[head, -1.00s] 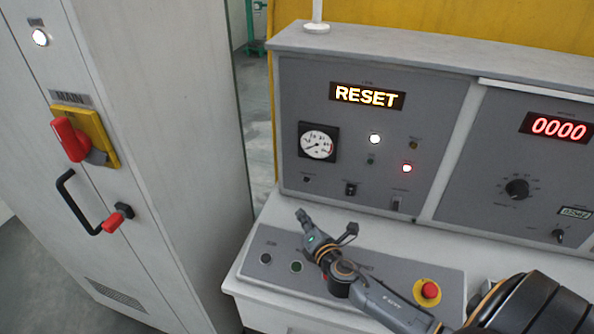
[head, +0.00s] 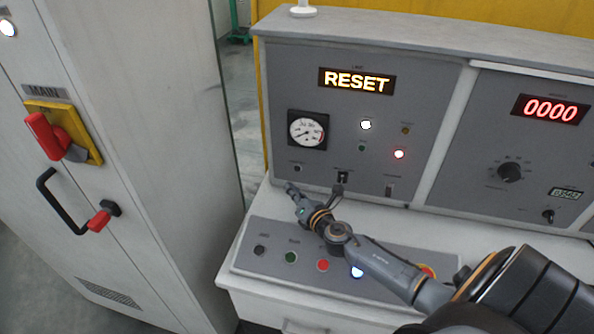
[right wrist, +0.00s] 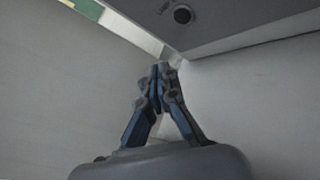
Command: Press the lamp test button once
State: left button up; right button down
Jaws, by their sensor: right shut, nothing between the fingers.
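The grey upright panel (head: 345,185) has a small dark button (head: 297,168) below its round gauge. In the right wrist view the shut fingertips (right wrist: 162,68) point toward the panel's lower edge. A dark round button (right wrist: 183,14) shows above them to the right, clear of the fingers. My left gripper is not in view.
The panel carries a lit RESET display (head: 357,81), a gauge (head: 307,130), a white lamp (head: 366,125) and a red lamp (head: 399,154). Below my arm is a sloped desk with a red button (head: 323,265) and others. A cabinet with a black handle (head: 62,208) stands left.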

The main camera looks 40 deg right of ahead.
aim_at(297, 169)
jog(key=w+d+b, duration=0.1)
jog(key=w+d, duration=0.2)
jog(key=shift+w+d, duration=0.1)
jog(key=shift+d, duration=0.25)
dwell(1.1)
jog(key=shift+w+d, duration=0.1)
jog(key=shift+w+d, duration=0.15)
jog(key=shift+d, duration=0.05)
jog(key=shift+w+d+b, duration=0.25)
jog(key=shift+d+b, duration=0.1)
dwell(0.9)
dwell(0.4)
jog(key=shift+s+a, duration=0.55)
jog(key=shift+a, duration=0.1)
